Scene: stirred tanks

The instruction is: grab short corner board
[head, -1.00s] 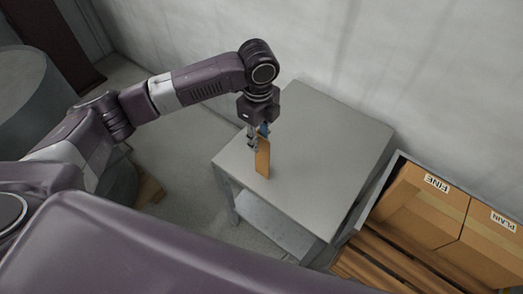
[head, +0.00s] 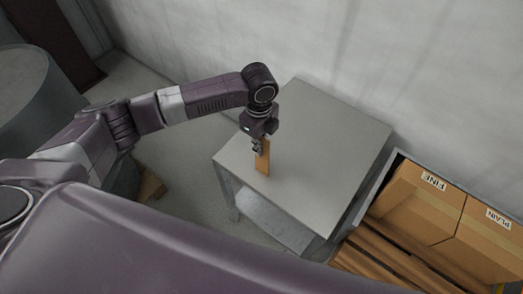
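The short corner board (head: 263,163) is a narrow orange-brown piece at the left part of the grey metal table (head: 325,135). It looks upright or steeply tilted, with its lower end at or near the tabletop. My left gripper (head: 258,147) points down at the board's upper part, and its fingers overlap the board in the picture. The fingers are small and partly hidden, so I cannot tell whether they are closed on it. My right gripper is out of view.
Cardboard boxes marked FINE (head: 417,200) and PLAIN (head: 482,238) stand in a container at the right, beside long brown strips (head: 385,262). A pale wall rises behind the table. A grey tank (head: 30,95) stands at the left. Most of the tabletop is clear.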

